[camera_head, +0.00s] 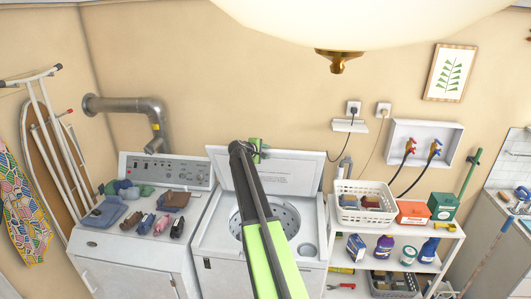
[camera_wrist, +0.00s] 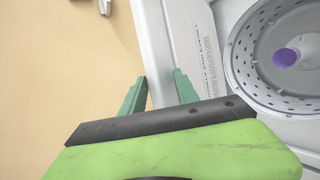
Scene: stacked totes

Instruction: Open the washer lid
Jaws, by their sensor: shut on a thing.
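The white washer (camera_head: 208,238) stands in the middle of the head view. Its lid (camera_head: 292,170) is raised, standing near upright at the back of the top, and the round drum opening shows below it. My gripper (camera_head: 258,152) is at the lid's upper edge, near its middle. In the wrist view the green fingers (camera_wrist: 158,88) lie on either side of the white lid's edge (camera_wrist: 158,50), shut on it. The drum (camera_wrist: 260,85) with a purple-centred agitator shows at the right there. My arm hides part of the lid and the opening.
A dryer (camera_head: 130,245) with folded clothes on top stands close at the left. A shelf cart (camera_head: 395,228) with a white basket (camera_head: 362,213) and bottles stands at the right. The wall is close behind the lid. A ceiling lamp (camera_head: 360,20) hangs at the top.

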